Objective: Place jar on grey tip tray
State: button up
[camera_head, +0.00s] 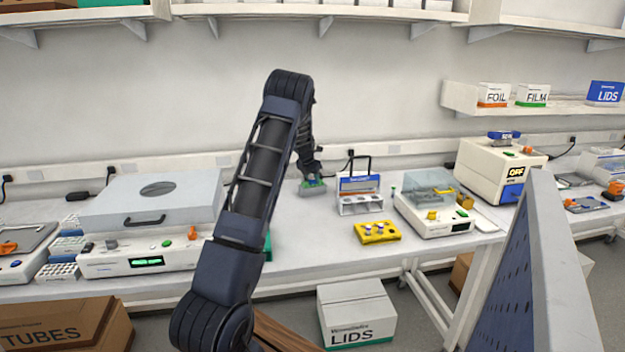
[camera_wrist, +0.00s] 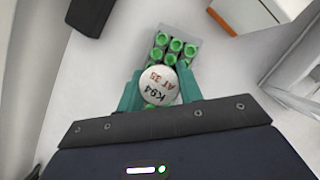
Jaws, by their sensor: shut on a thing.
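The jar (camera_wrist: 157,86) shows its round white lid, marked "K94 AT 35", in the wrist view. My gripper (camera_wrist: 159,90) is shut on it, with a teal finger on each side. A grey tip tray (camera_wrist: 180,33) with several green round tops lies beneath and just beyond the jar. The jar covers part of the tray, and I cannot tell whether they touch. In the head view my gripper (camera_head: 313,180) is low over the grey tray (camera_head: 311,191) at the back of the bench. The jar cannot be made out there.
A white rack with a dark handle (camera_head: 359,204) stands just right of the tray. A yellow rack (camera_head: 377,232) is in front of it. A large grey-lidded machine (camera_head: 150,215) stands left of my arm. Bare bench lies around the tray.

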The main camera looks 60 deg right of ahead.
jog(key=shift+f, duration=0.1)
jog(key=o, duration=1)
jog(key=v, duration=1.2)
